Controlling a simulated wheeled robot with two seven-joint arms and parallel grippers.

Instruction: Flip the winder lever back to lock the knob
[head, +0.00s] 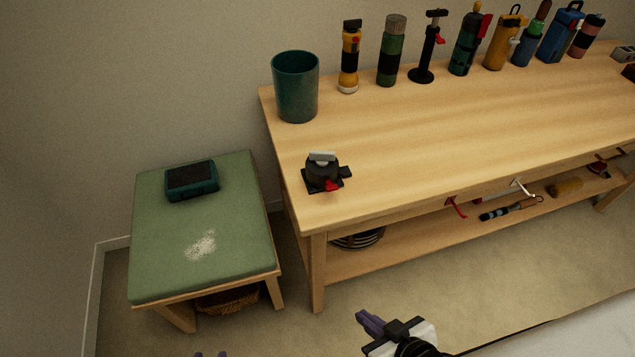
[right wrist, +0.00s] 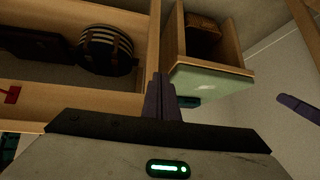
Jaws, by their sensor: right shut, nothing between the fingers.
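The winder (head: 322,172) is a small black device near the front left corner of the wooden table. Its round black body has a pale grey bar-shaped knob (head: 322,156) on top. A small red lever (head: 333,186) sticks out low at its front. My right gripper (head: 368,322) is in front of the table, below and well apart from the winder. Its purple fingers are shut and empty, also in the right wrist view (right wrist: 160,98).
A teal cup (head: 296,88) stands behind the winder. Several bottles and tools line the table's back edge. A green-topped stool (head: 160,250) with a dark teal device (head: 192,180) stands to the left. The middle tabletop is clear.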

